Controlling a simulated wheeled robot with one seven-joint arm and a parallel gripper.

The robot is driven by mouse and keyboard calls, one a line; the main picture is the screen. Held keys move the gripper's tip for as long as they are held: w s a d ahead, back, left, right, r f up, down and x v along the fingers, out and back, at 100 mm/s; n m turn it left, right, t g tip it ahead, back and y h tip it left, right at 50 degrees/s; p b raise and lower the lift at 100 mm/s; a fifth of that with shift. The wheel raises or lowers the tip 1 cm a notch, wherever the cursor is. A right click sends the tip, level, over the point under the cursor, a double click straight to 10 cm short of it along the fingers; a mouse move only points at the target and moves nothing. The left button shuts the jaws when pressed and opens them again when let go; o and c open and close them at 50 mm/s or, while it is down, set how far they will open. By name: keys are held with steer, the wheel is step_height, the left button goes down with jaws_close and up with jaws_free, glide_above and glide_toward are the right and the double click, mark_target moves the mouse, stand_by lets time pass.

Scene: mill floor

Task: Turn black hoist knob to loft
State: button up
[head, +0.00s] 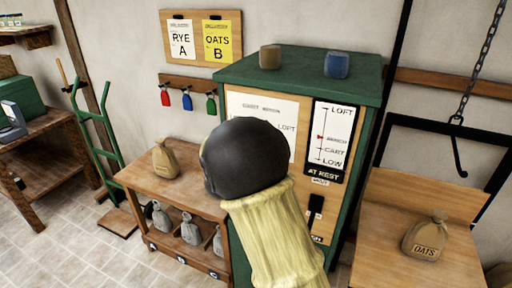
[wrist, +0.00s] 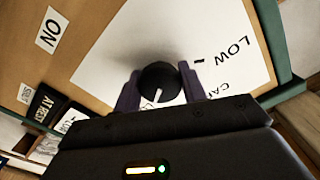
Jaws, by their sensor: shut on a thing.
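In the wrist view the black hoist knob (wrist: 158,76) stands on a white dial plate (wrist: 115,60), with a short white pointer line showing on it toward my gripper's body. My gripper (wrist: 160,88) is shut on the knob, one finger on each side. The words LOW and part of CART show on the plate to the right of the knob; the LOFT mark is out of this view. In the head view my arm hides the knob and gripper, and part of the dial plate (head: 255,105) shows behind it on the green cabinet (head: 300,68).
A level gauge (head: 332,135) on the cabinet has its red marker near BENCH, above an AT REST sign (head: 323,173). A black switch (head: 315,208) sits below. An oats sack (head: 425,237) lies on the wooden platform at right, under a chain hook (head: 458,155). A sack shelf (head: 160,195) stands left.

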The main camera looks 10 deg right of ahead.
stand_by(0.4)
steer(key=o, duration=1)
steer(key=shift+c, duration=0.2)
steer(key=shift+s+a, duration=0.1)
steer(key=b+v, duration=0.3)
steer(key=v, duration=1.4)
steer(key=shift+a, duration=0.15)
